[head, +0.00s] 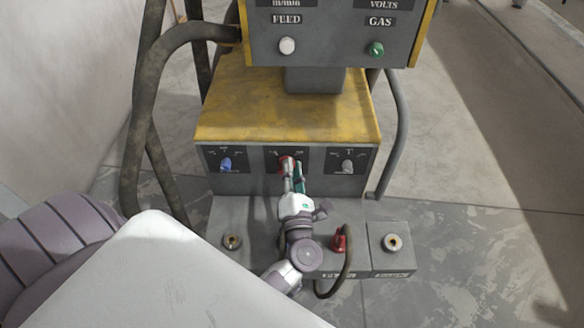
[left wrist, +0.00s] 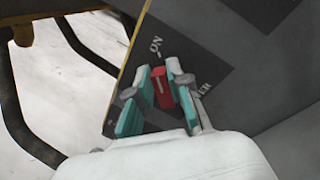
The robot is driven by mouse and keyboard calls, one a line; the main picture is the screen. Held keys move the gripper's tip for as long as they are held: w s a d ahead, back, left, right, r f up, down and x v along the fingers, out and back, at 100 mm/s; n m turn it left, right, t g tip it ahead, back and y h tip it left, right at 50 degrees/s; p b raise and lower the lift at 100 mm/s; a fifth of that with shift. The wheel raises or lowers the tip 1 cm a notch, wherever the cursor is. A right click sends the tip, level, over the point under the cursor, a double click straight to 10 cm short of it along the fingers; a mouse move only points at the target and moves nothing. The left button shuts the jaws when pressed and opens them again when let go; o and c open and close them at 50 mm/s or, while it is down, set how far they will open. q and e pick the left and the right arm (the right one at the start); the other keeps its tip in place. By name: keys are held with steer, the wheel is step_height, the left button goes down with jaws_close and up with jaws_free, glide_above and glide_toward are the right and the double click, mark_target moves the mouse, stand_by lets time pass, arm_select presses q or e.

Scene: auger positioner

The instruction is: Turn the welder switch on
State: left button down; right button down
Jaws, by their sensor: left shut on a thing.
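The welder's red switch (head: 287,163) is the middle knob on the dark front panel of the yellow-topped lower box. My left gripper (head: 293,175) reaches it from the front and partly covers it in the head view. In the left wrist view, the red switch (left wrist: 161,88) stands between the two teal-padded fingers of my left gripper (left wrist: 159,72), which is shut on it. A pale line on the switch runs roughly toward the printed "ON" label (left wrist: 156,45). Another label beside it is partly hidden by a finger. My right gripper is not in view.
A blue knob (head: 226,165) and a grey knob (head: 347,167) flank the switch. The upper box (head: 330,35) overhangs behind, with white and green knobs. Dark hoses (head: 135,120) hang at left. A red connector (head: 339,240) with a cable sits low, near my arm.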

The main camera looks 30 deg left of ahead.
arm_select(q)
steer(key=shift+f, duration=0.1)
stand_by(0.3)
steer(key=c, duration=1.1)
jaws_free()
steer(key=shift+s+d, duration=0.1)
steer(key=v, duration=1.1)
steer(key=shift+s+d, duration=0.25)
steer(key=shift+s, duration=0.05)
steer(key=shift+f, duration=0.15)
